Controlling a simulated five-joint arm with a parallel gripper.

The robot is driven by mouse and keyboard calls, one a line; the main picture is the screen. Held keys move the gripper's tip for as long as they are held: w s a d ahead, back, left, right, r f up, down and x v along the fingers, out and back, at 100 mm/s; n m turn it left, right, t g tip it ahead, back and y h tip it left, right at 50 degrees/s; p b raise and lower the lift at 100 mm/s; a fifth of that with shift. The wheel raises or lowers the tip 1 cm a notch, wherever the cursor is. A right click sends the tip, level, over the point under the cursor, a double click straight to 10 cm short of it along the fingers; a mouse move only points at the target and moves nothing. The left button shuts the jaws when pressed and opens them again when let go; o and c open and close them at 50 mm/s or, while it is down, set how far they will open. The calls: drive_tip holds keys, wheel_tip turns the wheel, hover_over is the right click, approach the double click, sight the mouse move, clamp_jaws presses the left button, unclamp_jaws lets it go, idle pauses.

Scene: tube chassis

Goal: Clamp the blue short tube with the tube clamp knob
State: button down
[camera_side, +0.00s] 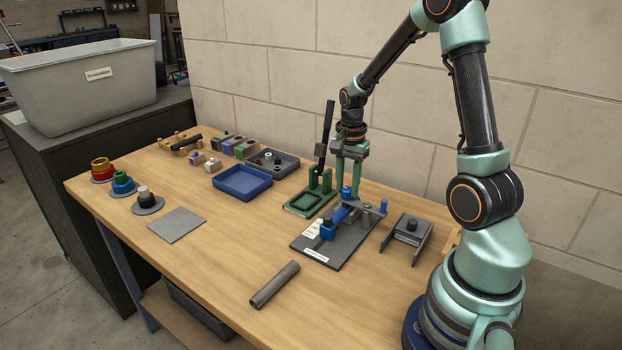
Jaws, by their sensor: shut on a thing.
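The clamp fixture on a dark grey base plate (315,246) stands at the middle right of the bench. A blue short tube (340,215) appears to lie in it, running from a blue block (327,231) at the front left towards grey posts behind. My gripper (348,187) points down over the fixture, shut on a small blue knob (346,193), which looks like the tube clamp knob. A second blue knob (383,205) stands at the fixture's right end. The fingers partly hide the clamp, and I cannot tell whether it presses on the tube.
A green fixture (300,208) with a tall black lever stands close behind left. A grey bracket (408,238) is close on the right. A grey tube (274,284) lies in front. A blue tray (242,197) is farther left. The front left bench is mostly clear.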

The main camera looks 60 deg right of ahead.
sight(347, 189)
drive_tip(key=shift+m, duration=1)
drive_tip(key=c, duration=0.5)
unclamp_jaws()
wheel_tip(347, 189, up, 12)
drive_tip(key=shift+r, duration=0.1)
